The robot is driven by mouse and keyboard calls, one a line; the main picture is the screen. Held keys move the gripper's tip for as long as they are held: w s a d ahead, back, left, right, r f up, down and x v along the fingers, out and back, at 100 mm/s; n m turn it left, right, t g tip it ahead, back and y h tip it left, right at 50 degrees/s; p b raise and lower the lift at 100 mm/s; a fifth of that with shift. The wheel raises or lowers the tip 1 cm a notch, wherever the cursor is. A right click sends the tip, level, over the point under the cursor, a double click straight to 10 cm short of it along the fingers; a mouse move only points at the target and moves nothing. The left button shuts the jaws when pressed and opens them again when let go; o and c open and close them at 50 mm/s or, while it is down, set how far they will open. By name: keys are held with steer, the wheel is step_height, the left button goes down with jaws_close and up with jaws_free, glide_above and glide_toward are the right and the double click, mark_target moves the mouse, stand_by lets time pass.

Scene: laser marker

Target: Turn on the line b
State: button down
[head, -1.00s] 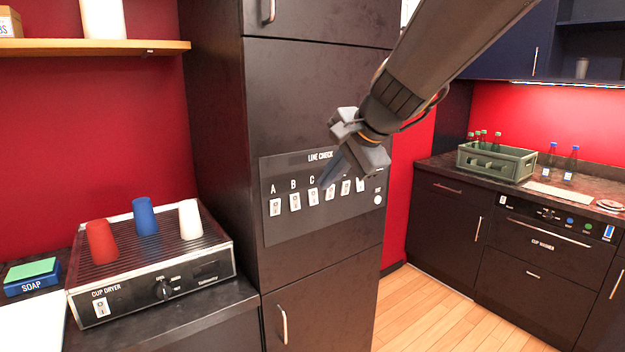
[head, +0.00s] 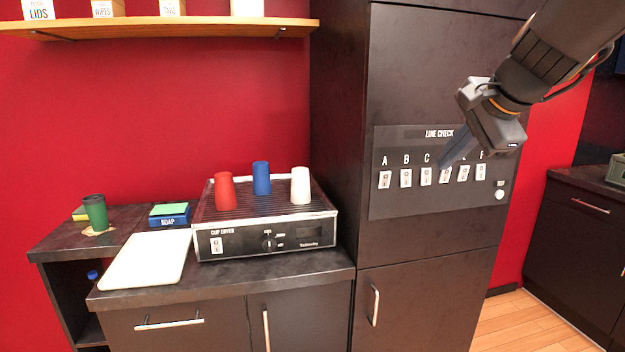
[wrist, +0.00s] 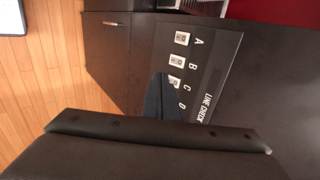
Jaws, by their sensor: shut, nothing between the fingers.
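The line check panel (head: 400,205) is a dark plate on the tall black cabinet, with a row of white switches lettered from A. The line B switch (head: 406,178) is second from the left, under the letter B; it also shows in the wrist view (wrist: 177,61). The line A switch (head: 385,180) is left of it and the line C switch (head: 426,176) right of it. My gripper (head: 443,163) is shut and empty, its tip in front of the panel around C and D, hiding part of the D area. I cannot tell whether it touches the panel.
A cup dryer (head: 265,240) with red, blue and white cups stands on the counter left of the cabinet. A white tray (head: 147,260) lies farther left. A round white button (head: 500,195) is at the panel's right end.

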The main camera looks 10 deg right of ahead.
steer(key=shift+w, duration=0.1)
steer(key=p, duration=0.1)
glide_toward(407, 185)
step_height(407, 185, down, 4)
steer(key=shift+w+a+f+p, duration=0.15)
steer(key=shift+w+p, duration=0.2)
steer(key=shift+w, duration=0.55)
steer(key=shift+w+d+f+p, duration=0.1)
steer(key=shift+w+p, duration=0.2)
steer(key=shift+w, duration=0.6)
steer(key=shift+w+a+f, duration=0.1)
steer(key=shift+w+f, duration=0.05)
steer(key=shift+w, duration=0.05)
